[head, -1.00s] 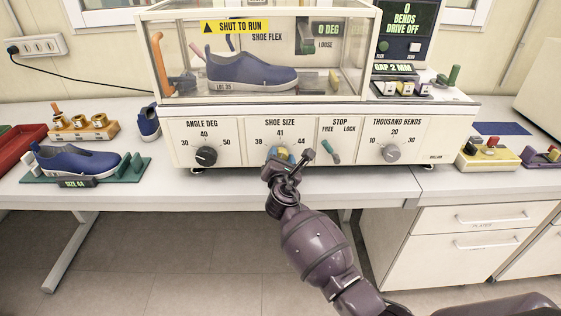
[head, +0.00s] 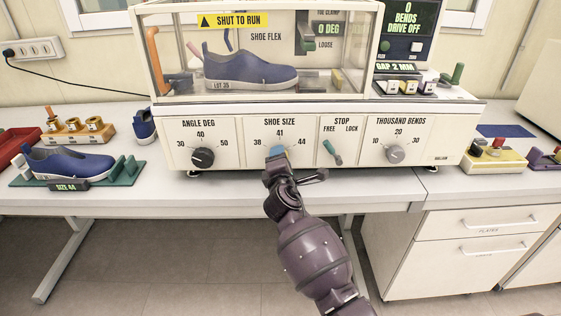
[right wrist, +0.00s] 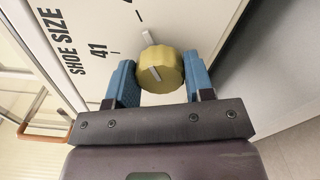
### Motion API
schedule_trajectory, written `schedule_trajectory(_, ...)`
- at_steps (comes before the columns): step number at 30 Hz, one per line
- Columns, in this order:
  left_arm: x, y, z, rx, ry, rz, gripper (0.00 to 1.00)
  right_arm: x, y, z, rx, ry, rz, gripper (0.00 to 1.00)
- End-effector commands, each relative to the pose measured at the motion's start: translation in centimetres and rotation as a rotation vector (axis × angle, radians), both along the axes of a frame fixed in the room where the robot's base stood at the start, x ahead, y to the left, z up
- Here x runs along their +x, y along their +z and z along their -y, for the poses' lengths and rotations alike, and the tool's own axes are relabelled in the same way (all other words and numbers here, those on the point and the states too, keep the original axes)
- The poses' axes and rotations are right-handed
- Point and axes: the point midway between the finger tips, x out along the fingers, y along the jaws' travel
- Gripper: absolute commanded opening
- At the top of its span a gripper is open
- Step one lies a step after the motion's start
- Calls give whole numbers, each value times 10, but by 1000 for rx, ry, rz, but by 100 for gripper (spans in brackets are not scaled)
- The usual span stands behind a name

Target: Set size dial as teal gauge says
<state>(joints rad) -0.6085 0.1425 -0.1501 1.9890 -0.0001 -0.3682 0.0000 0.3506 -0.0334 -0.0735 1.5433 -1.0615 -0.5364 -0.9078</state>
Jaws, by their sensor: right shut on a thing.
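The size dial is a yellow ribbed knob (right wrist: 162,70) under the SHOE SIZE scale of 38, 41 and 44. My right gripper (head: 276,152) is at the dial, and its blue fingers stand on both sides of the knob, shut on it. A white mark shows on the knob's face, but I cannot tell for sure which number it points at. In the head view the fingers hide the knob. The teal gauge (head: 126,171) stands at the left of the bench, holds a blue shoe (head: 70,163) and reads SIZE 44. My left gripper is out of view.
On the same panel, the ANGLE DEG dial (head: 203,157) is to the left. The STOP lever (head: 333,154) and the THOUSAND BENDS dial (head: 394,154) are to the right. A shoe marked LOT 35 (head: 240,72) is behind the clear cover. The bench front is free.

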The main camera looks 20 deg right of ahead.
Motion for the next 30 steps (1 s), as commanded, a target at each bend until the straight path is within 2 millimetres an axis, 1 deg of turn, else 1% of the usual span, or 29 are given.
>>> schedule_trajectory(16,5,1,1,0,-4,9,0,0,-1,0,28,0,6,24)
schedule_trajectory(17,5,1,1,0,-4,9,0,0,-1,0,28,0,6,51)
schedule_trajectory(21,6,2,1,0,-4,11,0,0,-1,0,25,0,6,73)
schedule_trajectory(30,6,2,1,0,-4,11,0,-1,0,0,24,0,7,74)
